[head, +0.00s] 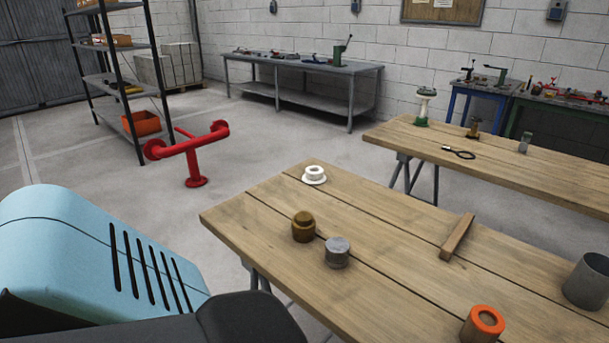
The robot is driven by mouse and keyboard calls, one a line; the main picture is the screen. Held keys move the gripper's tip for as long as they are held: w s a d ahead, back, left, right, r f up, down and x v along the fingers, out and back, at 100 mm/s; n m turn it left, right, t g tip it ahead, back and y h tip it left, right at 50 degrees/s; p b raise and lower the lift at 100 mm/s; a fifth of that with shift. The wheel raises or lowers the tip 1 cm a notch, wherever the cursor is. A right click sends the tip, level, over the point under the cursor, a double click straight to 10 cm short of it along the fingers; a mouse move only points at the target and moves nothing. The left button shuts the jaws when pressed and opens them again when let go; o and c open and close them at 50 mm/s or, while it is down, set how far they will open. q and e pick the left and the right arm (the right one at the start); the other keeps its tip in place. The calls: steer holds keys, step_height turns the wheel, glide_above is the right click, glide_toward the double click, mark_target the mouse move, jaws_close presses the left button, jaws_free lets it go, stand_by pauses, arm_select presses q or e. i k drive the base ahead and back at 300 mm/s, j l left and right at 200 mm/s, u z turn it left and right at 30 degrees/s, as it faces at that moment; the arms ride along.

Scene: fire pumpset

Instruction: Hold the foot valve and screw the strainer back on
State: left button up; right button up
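A brass, stepped cylindrical fitting (303,228), possibly the foot valve, stands upright on the near wooden table (395,235) in the head view. A grey metal cylinder (337,253), possibly the strainer, stands beside it to the right and slightly nearer. The two are separate pieces, with little room between them. I cannot tell their threads or mesh at this size. Neither of my grippers shows in the head view, so nothing is seen held.
A white flanged ring (314,174), a wooden bar (457,237), an orange-topped cylinder (483,324) and a grey metal pot (588,282) stand or lie on the near table. A second wooden table (480,150) is behind. A red pipe stand (193,152) is on the floor.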

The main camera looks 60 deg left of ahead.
mark_target(303, 225)
steer(key=i+j, duration=0.45)
steer(key=i, duration=0.15)
steer(key=u, duration=1.95)
